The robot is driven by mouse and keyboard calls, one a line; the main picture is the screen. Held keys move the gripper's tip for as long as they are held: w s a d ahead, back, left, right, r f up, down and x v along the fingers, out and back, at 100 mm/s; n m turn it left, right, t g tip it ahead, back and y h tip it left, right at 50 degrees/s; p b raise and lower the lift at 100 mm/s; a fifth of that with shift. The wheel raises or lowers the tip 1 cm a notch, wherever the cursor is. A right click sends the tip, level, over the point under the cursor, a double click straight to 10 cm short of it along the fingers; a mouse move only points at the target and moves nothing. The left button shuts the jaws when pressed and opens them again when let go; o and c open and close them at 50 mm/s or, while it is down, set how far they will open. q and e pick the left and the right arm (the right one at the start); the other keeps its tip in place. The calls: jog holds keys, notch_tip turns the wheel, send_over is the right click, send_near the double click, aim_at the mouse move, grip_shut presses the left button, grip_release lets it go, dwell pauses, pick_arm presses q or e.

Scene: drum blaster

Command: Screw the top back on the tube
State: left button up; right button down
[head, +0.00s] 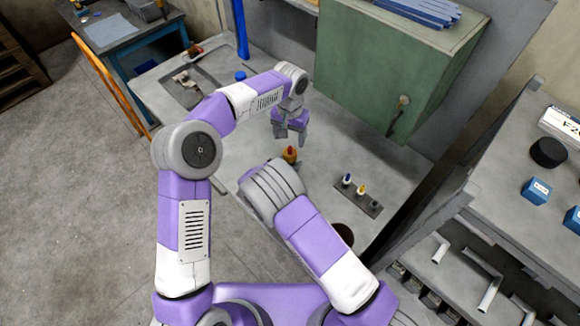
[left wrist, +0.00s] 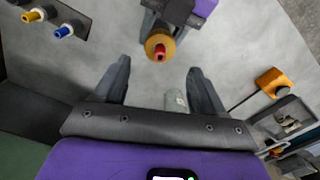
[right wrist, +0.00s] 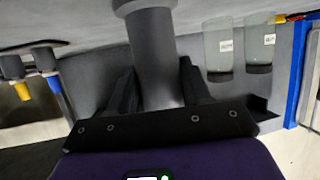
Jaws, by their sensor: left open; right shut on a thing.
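My right gripper (right wrist: 155,90) is shut on a dark grey tube (right wrist: 152,48), which runs up between its fingers in the right wrist view. In the head view my right wrist hides those fingers. A yellow-orange collar with a red tip (head: 290,154) shows just beyond my right wrist, and faces the left wrist camera (left wrist: 159,45). My left gripper (head: 290,135) is open over the table, behind the red tip and apart from it. In the left wrist view a pale translucent cylinder with a label (left wrist: 175,100) appears between the fingers, not gripped. I cannot tell a separate tube top.
A dark rack (head: 359,196) with blue- and yellow-tipped pieces stands right of my right wrist. Two translucent labelled jars (right wrist: 218,48) show in the right wrist view. A green cabinet (head: 375,70) stands behind. The table (head: 325,160) is bare between rack and cabinet.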

aim_at(290, 147)
pick_arm(q)
jog(key=shift+f, duration=4)
jog(key=shift+c, duration=0.3)
jog(key=c, duration=1)
jog(key=o, duration=1.2)
jog(key=shift+o, duration=0.2)
jog(key=shift+r, duration=0.15)
notch_tip(290, 147, up, 12)
jog(key=shift+f, duration=0.1)
pick_arm(e)
jog(key=shift+c, duration=2.1)
grip_release()
